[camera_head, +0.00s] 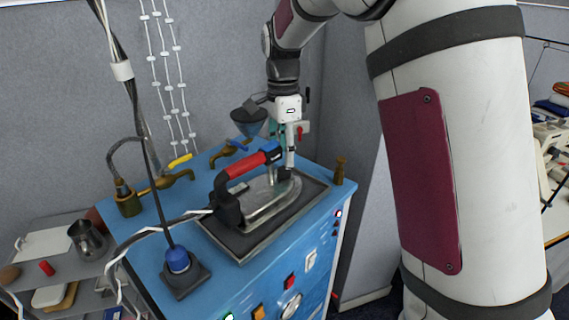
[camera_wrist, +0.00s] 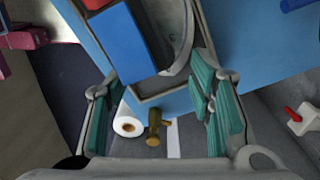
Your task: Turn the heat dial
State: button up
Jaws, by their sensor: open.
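A round silver dial (camera_head: 291,305) sits low on the front panel of the blue cabinet (camera_head: 262,285). I cannot tell if it is the heat dial. An iron (camera_head: 270,205) with a red and blue handle lies on a dark metal tray on the cabinet top. In the wrist view, the blue end of the handle (camera_wrist: 115,40) shows at the upper left. My gripper (camera_head: 287,172) points down over the far right end of the iron. In the wrist view its teal-padded fingers (camera_wrist: 163,105) are wide apart with nothing held between them. No dial is plain on the iron.
A brass post (camera_head: 339,172) stands at the cabinet's right corner, near my gripper; it also shows in the wrist view (camera_wrist: 154,128). Brass taps (camera_head: 175,179) and a blue-capped fitting (camera_head: 178,260) stand on the left. A cord hangs across the left. Small buttons line the front panel.

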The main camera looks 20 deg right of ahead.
aim_at(284, 169)
jog(key=shift+f, duration=2.15)
grip_shut()
